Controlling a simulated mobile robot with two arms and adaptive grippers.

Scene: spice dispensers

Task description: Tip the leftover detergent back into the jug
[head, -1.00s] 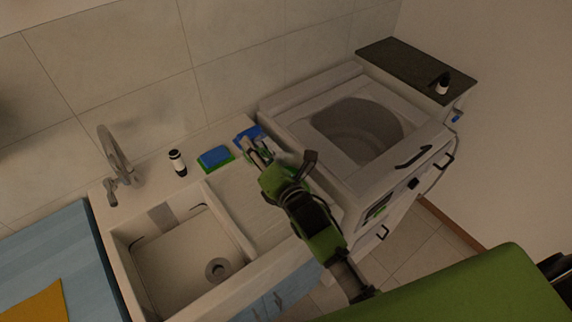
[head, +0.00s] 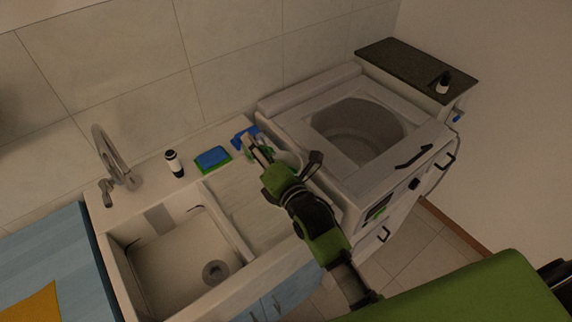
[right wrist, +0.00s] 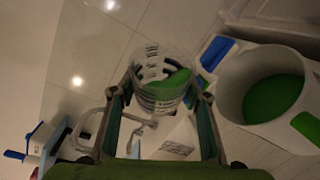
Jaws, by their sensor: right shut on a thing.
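My right gripper (head: 258,146) reaches over the counter beside the sink; it also shows in the right wrist view (right wrist: 163,98). It is shut on a clear measuring cup (right wrist: 162,82) with dark markings and some green detergent inside. A wide white jug (right wrist: 236,98) stands to the right of the cup in that view, with green detergent (right wrist: 272,98) visible through its open top. The cup and jug look close together, but I cannot tell their heights. In the head view my gripper hides much of this spot. My left gripper is not in view.
A blue and green sponge (head: 213,158) and a small dark-capped bottle (head: 174,163) stand behind the sink (head: 185,250). A blue-topped thing (head: 244,135) is just behind my gripper. The open washing machine (head: 330,155) stands to the right. The drainboard front is clear.

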